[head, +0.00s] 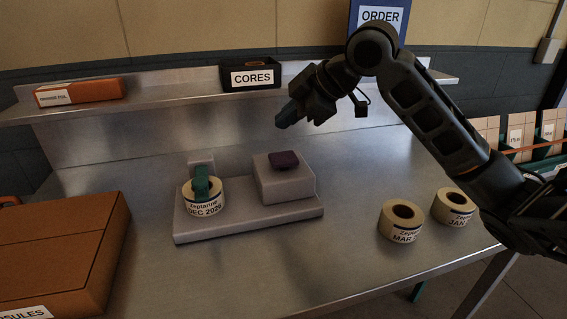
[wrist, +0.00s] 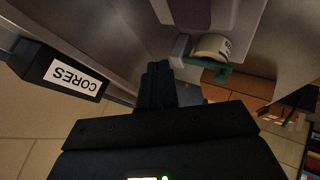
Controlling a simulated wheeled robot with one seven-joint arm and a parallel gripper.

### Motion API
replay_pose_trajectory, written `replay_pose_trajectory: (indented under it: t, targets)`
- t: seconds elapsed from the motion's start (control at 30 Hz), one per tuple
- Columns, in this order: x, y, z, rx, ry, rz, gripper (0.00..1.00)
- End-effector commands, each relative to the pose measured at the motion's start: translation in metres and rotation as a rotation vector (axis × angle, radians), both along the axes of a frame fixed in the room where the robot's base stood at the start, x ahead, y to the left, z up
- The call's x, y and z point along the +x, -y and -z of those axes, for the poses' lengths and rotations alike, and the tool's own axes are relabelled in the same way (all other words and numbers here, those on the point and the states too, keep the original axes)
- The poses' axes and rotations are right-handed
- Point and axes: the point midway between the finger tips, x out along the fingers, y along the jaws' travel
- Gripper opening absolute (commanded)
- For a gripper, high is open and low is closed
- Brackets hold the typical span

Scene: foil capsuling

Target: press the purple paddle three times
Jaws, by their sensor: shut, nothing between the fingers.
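The purple paddle (head: 284,159) sits on top of the grey block of the machine (head: 290,185) in the middle of the bench. It also shows in the wrist view (wrist: 188,12) at the top edge, partly cut off. My gripper (head: 283,121) is shut and empty. It hangs in the air above the paddle, clearly apart from it. In the wrist view the closed dark fingers (wrist: 157,82) point up toward the machine. A label roll (head: 206,203) marked DEC 2026 sits on the left of the machine with a teal part (head: 201,182) on it.
A brown capsules box (head: 60,255) stands at the left. Two loose rolls, MAR (head: 388,224) and JAN (head: 441,211), stand at the right. A shelf behind holds the CORES box (head: 232,86) and an orange foil box (head: 80,92). Bare bench lies in front of the machine.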

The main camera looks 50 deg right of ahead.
Motion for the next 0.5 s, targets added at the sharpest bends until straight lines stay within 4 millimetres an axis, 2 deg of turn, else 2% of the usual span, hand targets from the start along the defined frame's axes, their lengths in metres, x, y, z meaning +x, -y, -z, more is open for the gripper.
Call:
replay_pose_trajectory:
  t: [0.03, 0.2, 0.33, 0.5]
  targets:
    - [0.0, 0.0, 0.013, -0.001, -0.001, 0.001, 0.0]
    - [0.0, 0.0, 0.036, 0.001, 0.0, 0.001, 0.0]
    - [0.0, 0.0, 0.047, 0.0, 0.0, 0.002, 0.0]
    - [0.0, 0.0, 0.051, 0.0, 0.001, 0.001, 0.0]
